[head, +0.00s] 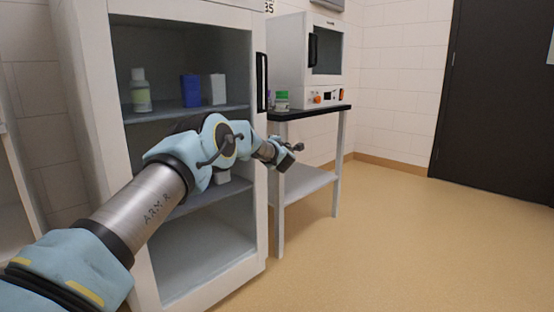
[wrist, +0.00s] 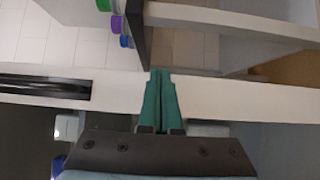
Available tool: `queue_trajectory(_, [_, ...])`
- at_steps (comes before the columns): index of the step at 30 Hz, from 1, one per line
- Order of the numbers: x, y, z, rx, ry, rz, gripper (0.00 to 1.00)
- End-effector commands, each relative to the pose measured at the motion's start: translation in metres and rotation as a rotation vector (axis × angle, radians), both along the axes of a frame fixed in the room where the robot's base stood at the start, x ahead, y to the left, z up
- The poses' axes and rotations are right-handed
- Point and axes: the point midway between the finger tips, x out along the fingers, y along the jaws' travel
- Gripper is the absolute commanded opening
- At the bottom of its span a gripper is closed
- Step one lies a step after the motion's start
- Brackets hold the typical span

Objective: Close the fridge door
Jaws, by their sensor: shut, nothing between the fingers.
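The fridge (head: 185,15) is a white cabinet on the left in the head view, with shelves showing through its dark front. The fridge door's black upright handle (head: 262,82) is on the right side of the front. The door looks roughly flush with the cabinet; I cannot tell whether a small gap remains. In the wrist view the white door frame (wrist: 250,100) crosses the picture, with the handle (wrist: 45,88) at left. My gripper (wrist: 160,74) is shut and empty, its green fingers over the frame; contact is unclear. In the head view my gripper (head: 296,148) is right of and below the handle.
A bench (head: 310,113) with a black top stands right of the fridge, carrying a white oven-like device (head: 290,65) and small green-capped containers (head: 282,98). My arm crosses the fridge front. The tan floor (head: 400,240) at right is clear up to a dark door (head: 495,90).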

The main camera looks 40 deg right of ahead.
Motion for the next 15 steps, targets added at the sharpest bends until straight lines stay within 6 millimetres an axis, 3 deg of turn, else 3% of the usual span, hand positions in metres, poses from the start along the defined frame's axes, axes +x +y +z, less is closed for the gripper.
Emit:
queue_trajectory(2, [-0.005,-0.003,-0.002,0.001,0.003,-0.006,0.00])
queue_trajectory(15, [-0.083,-0.019,-0.001,0.004,0.005,-0.013,0.00])
